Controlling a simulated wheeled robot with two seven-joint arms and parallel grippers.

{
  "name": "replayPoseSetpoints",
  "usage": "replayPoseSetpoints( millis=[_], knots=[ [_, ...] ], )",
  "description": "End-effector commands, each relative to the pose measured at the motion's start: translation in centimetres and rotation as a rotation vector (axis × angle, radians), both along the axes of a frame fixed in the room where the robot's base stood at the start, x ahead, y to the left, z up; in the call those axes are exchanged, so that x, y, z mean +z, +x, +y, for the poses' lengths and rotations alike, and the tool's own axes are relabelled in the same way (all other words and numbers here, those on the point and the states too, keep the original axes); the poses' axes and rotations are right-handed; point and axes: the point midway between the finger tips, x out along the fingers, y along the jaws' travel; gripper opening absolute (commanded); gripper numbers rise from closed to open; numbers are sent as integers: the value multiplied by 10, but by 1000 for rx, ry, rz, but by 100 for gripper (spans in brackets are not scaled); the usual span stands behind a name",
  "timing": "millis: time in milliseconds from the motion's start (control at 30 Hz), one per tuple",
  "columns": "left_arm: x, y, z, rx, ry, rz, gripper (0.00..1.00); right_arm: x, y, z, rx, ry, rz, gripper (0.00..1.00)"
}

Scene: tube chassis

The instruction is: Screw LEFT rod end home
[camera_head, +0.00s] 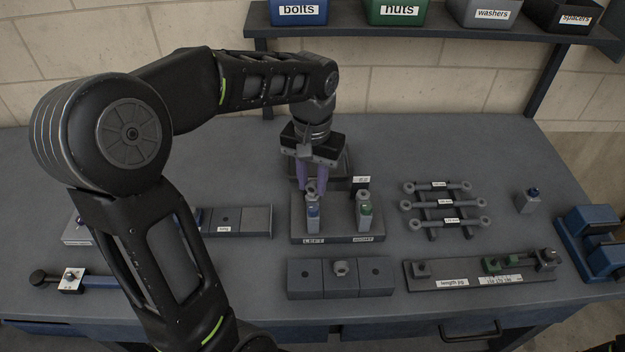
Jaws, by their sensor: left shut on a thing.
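A dark two-place stand (338,238) sits at mid-table, with a label reading "LEFT" on the left of its front. At its left place a grey block with a blue-banded rod end (313,211) stands upright. At its right place is a similar grey block with a green-banded rod end (364,210). My left gripper (313,184) points down with purple fingers directly over the left place. It is shut on the top of the left rod end, whose upper part the fingers partly hide. How deep its thread sits cannot be told. My right gripper is not in view.
In front lies a three-part grey block (305,279) with a nut on it. A length jig (455,284) is at front right, with a rack of labelled rods (444,226) behind it. A blue vise (598,243) stands at the right edge. Labelled bins line the back shelf.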

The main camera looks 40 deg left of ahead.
Motion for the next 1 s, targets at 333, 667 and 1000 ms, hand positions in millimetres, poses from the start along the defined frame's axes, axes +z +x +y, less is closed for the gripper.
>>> replayPoseSetpoints(
  millis=[333,667,1000],
  knots=[
    [1,1,1,154,1,-5,0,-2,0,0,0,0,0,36],
    [1,1,1,451,1,-5,0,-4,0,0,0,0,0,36],
    [1,1,1,540,0,-6,0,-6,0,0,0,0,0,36]
  ],
)
